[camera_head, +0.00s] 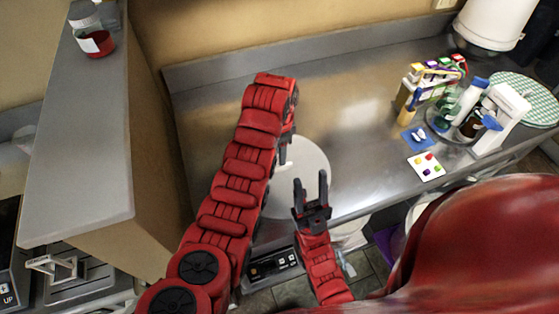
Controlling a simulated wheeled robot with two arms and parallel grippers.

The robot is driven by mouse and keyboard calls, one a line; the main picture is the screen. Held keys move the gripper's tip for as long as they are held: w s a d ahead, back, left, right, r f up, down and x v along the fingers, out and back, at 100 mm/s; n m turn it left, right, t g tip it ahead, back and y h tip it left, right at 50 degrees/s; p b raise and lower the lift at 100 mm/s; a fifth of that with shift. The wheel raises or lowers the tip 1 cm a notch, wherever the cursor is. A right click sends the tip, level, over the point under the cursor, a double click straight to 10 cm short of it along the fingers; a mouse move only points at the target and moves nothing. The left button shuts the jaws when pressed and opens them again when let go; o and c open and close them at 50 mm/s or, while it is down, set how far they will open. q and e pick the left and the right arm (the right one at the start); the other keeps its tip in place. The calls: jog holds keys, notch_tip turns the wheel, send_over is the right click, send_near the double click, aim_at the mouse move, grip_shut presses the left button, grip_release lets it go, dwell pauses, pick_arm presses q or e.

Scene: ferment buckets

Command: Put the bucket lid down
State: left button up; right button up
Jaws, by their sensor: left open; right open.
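The bucket lid (312,170) is a pale round disc. It appears to lie flat on the steel counter (345,115) near its front edge, partly hidden by my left arm. My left gripper (286,152) is open above the lid's far left part, its fingers pointing down and partly hidden by the arm. Whether it touches the lid cannot be told. My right gripper (311,187) is open and empty, its fingers pointing up the picture in front of the lid's near right part.
Bottles and small boxes (428,82) crowd the counter's right side, with a blue card (415,139) and a card with coloured dots (426,166). A raised grey ledge (78,140) stands at left, holding a jar (90,30). The counter's back middle is clear.

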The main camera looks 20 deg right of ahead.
aim_at(280, 167)
pick_arm(q)
notch_tip(280, 167, up, 8)
jog(key=p, duration=0.4)
jog(key=shift+p, duration=0.3)
jog(key=shift+w+d+f, duration=0.1)
jog(key=shift+f, duration=0.1)
